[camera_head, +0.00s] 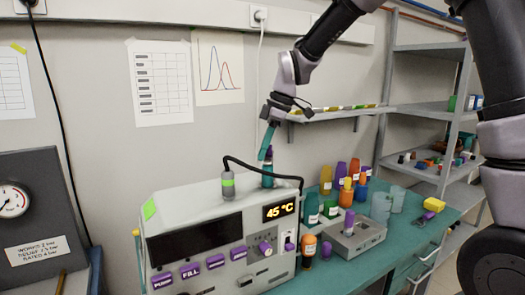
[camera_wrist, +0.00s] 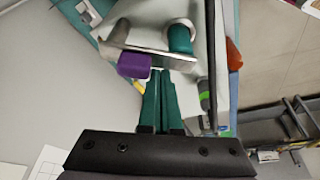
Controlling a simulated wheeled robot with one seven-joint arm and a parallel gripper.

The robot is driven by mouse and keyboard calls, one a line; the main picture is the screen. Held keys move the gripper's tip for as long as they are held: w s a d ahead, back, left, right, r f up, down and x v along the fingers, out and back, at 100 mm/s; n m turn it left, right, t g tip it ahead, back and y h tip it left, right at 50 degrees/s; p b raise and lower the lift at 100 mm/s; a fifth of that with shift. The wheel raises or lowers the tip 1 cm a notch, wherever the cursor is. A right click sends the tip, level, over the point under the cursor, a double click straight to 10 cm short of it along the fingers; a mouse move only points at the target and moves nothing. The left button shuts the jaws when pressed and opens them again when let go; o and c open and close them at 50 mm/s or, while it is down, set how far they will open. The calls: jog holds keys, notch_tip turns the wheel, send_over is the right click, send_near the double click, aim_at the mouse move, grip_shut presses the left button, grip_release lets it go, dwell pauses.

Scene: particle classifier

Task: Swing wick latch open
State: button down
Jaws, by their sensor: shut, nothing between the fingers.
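A flat metal strip (camera_wrist: 150,52) with a purple knob (camera_wrist: 134,66) at its left end shows in the wrist view; it looks like the wick latch. Its right end lies beside a teal round part (camera_wrist: 180,38). My gripper (camera_wrist: 160,72) is shut and empty, its teal fingertips at the strip's near edge, just right of the purple knob. I cannot tell whether they touch. In the head view my gripper (camera_head: 263,157) is above the back of the grey machine (camera_head: 215,205), by a teal cylinder (camera_head: 267,178). The strip cannot be made out there.
A grey capped probe (camera_head: 228,186) with a green band and black cable stands on the machine's top, left of my gripper. Several coloured bottles (camera_head: 326,180) stand right on the teal bench (camera_head: 408,250). A wall shelf (camera_head: 345,115) is behind them.

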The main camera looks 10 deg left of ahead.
jog(key=shift+d+n, duration=0.25)
jog(key=shift+n, duration=0.15)
jog(key=d+n, duration=0.1)
jog(key=n, duration=0.1)
jog(key=d+n+g, duration=0.1)
jog(key=n, duration=0.1)
jog(key=shift+w+d+g+h, duration=0.1)
jog(key=shift+d+g+h, duration=0.05)
jog(key=shift+g+h, duration=0.15)
jog(key=d+n, duration=0.1)
jog(key=n, duration=0.1)
jog(key=w+d+n+g+h, duration=0.1)
jog(key=n, duration=0.1)
jog(key=shift+n, duration=0.4)
jog(key=shift+w+d, duration=1.1)
jog(key=shift+w, duration=0.3)
jog(key=shift+w+d, duration=0.1)
jog(key=shift+w, duration=0.2)
jog(key=shift+s, duration=0.1)
